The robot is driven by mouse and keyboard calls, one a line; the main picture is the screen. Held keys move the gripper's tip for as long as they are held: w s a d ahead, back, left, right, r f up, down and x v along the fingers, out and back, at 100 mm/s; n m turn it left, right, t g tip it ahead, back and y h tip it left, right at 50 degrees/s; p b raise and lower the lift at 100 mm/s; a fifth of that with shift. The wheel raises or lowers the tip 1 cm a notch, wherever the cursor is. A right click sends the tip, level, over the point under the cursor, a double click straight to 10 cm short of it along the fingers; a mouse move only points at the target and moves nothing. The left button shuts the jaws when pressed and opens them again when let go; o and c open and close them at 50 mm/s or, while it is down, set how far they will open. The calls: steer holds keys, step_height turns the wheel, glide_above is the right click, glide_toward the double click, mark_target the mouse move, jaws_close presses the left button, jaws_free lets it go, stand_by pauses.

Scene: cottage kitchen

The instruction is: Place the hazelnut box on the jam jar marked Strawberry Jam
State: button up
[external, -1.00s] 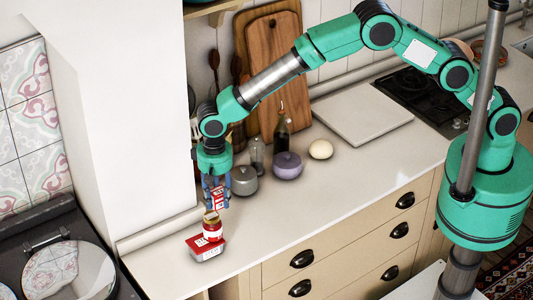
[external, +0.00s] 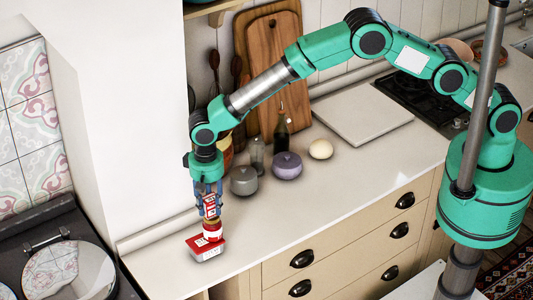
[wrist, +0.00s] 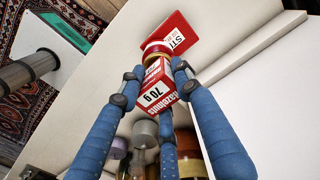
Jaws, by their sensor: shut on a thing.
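My gripper (external: 208,200) is shut on the hazelnut box (external: 211,207), a small red and white carton. In the wrist view the box (wrist: 155,95) sits between my blue fingers (wrist: 157,80), with "hazelnuts" and "70 g" printed on it. The jam jar (external: 213,231), with a red label, is right below the box in the external view. In the wrist view the jar (wrist: 157,48) is mostly hidden behind the box. I cannot tell whether box and jar touch. The jar's label is too small to read.
A red-topped tub (external: 206,249) is at the jar; I cannot tell whether the jar stands on it or behind it. A grey pot (external: 244,181), a lilac pot (external: 287,166) and a dark bottle (external: 281,135) stand further back.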

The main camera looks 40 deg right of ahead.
mark_target(209, 198)
steer(key=shift+f, duration=0.55)
steer(key=shift+f, duration=0.15)
steer(key=o, duration=1.2)
step_height(209, 198, up, 12)
steer(key=shift+r+b, duration=0.15)
steer(key=shift+b, duration=0.85)
